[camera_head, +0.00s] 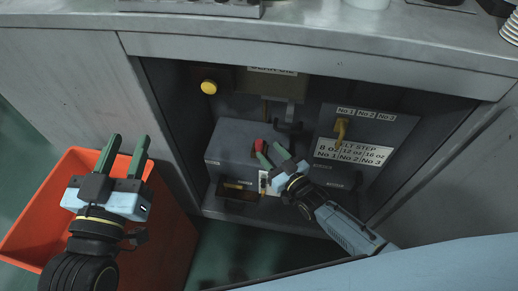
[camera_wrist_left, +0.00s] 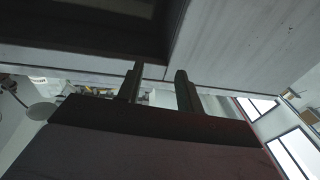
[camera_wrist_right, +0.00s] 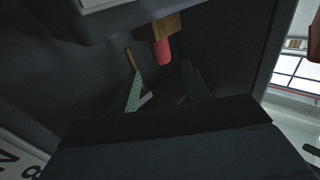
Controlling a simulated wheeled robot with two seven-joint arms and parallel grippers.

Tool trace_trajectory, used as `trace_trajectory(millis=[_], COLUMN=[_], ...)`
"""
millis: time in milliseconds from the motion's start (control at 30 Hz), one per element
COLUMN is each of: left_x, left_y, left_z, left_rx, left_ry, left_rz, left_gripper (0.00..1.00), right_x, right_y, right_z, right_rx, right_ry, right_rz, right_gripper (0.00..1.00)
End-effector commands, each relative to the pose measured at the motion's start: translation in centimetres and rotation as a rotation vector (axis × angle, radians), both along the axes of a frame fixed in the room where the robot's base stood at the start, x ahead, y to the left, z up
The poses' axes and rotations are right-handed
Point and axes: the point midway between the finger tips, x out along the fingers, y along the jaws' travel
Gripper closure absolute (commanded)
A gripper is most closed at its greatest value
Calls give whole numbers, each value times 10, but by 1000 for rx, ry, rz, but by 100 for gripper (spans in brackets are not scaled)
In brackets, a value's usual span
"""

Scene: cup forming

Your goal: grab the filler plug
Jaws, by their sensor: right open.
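The filler plug appears to be the small red cap (camera_head: 260,145) on the grey box in the open cabinet. In the right wrist view it is a red cylinder (camera_wrist_right: 162,50) on a brass-coloured base. My right gripper (camera_head: 271,153) is open beside the plug, its fingers pointing toward it. In the right wrist view, the plug lies just beyond the gap between the fingertips (camera_wrist_right: 163,72), and I see no contact. My left gripper (camera_head: 130,139) is open and empty above the orange bin. Its two separated fingers (camera_wrist_left: 157,72) show in the left wrist view.
The grey box (camera_head: 228,140) stands on the cabinet floor. A yellow knob (camera_head: 209,87) is at its upper left, and a yellow lever (camera_head: 340,130) is on the labelled panel (camera_head: 380,128) at right. The orange bin (camera_head: 170,245) stands left. The steel counter (camera_head: 300,28) overhangs the opening.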

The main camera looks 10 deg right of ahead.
Motion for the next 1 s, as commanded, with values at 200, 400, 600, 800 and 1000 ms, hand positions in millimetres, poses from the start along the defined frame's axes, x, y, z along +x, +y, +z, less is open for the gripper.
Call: trace_trajectory(millis=[200,400,600,800,1000], left_x=[-2,-6,-16,-27,-33], left_y=[-2,-4,-5,-2,0], left_z=[16,29,53,67,72], left_rx=[-30,-58,-116,-161,-178], left_ry=[-96,-182,-367,-522,-583], left_rz=[-6,-12,-21,-20,-20], left_gripper=[64,64,64,64,64], right_x=[7,14,31,47,54], right_y=[3,7,17,24,27], right_z=[-1,0,-1,-1,1], right_rx=[0,0,2,0,0], right_ry=[1,-1,-1,0,0], right_rz=[0,0,0,0,0], right_gripper=[54,54,54,54,54])
